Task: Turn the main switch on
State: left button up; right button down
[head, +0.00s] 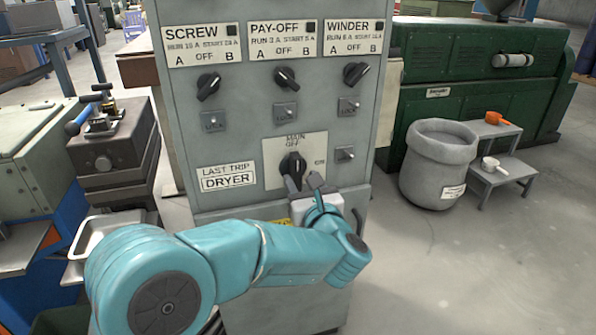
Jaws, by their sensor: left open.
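The main switch (292,164) is a black rotary knob on a pale plate marked MAIN, OFF and ON, low on the front of the grey control cabinet (235,120). OFF stands above the knob and ON to its right. My left gripper (300,187) is just below the knob, its dark fingers pointing up and open. One finger overlaps the knob's lower end in the picture; I cannot tell whether they touch. My teal left arm crosses the lower front of the cabinet and hides part of it. My right gripper is not in view.
Three more black knobs, SCREW (208,86), PAY-OFF (287,78) and WINDER (356,74), sit above, with lock tabs beneath. A LAST TRIP DRYER label (228,177) is left of the switch. A grey bin (437,165) and small steps (497,160) stand right; floor in front is clear.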

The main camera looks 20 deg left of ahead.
aim_at(298, 173)
pick_arm(q)
jog(key=x, duration=0.4)
jog(key=shift+w, duration=0.1)
grip_shut()
